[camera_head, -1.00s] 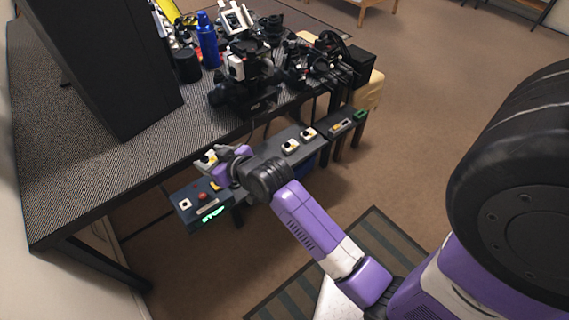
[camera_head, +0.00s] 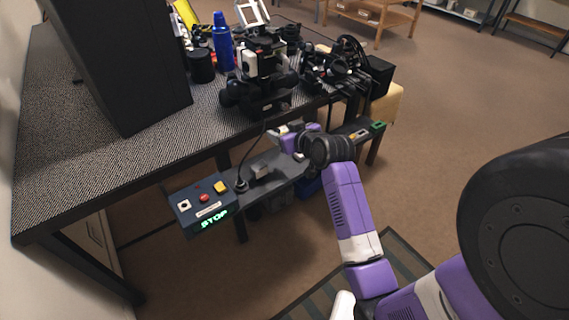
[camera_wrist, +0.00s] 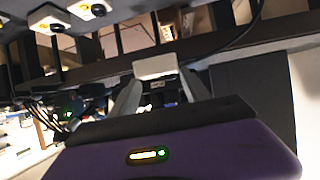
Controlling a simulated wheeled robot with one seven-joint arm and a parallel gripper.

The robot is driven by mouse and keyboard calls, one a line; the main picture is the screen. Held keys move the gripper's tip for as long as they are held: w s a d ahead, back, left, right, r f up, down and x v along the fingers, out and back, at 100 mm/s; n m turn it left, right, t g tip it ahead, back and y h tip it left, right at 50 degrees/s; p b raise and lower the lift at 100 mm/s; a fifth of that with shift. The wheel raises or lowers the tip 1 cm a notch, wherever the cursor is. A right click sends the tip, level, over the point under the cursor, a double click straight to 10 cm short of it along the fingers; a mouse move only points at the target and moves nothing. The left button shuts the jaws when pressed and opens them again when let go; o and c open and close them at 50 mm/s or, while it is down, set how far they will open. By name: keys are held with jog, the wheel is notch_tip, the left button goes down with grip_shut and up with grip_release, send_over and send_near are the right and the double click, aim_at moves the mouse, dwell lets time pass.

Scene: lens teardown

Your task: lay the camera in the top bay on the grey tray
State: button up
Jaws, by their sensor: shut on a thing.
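My gripper (camera_head: 290,130) is over the long dark rail in front of the table. In the wrist view its two fingers (camera_wrist: 160,97) are shut on a small white block (camera_wrist: 155,66). The block also shows pale at the gripper in the head view (camera_head: 283,130). I cannot tell whether this block is the camera. A black camera-like rig (camera_head: 258,90) with a white box on its side stands upright on the table, apart from my gripper. I cannot make out the grey tray or its top bay with certainty; my arm hides part of the rail.
A cable hangs between table and rail. Two white blocks (camera_wrist: 48,18) show in the wrist view. A blue bottle (camera_head: 222,45) stands on the table (camera_head: 120,170).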

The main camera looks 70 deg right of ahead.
aim_at(283, 170)
notch_tip(283, 170, down, 13)
jog(key=shift+r+b, duration=0.1)
jog(key=shift+b, duration=1.05)
jog(key=shift+f, duration=0.25)
jog(key=o, duration=1.2)
jog(key=shift+c, duration=0.2)
jog(key=shift+r, duration=0.15)
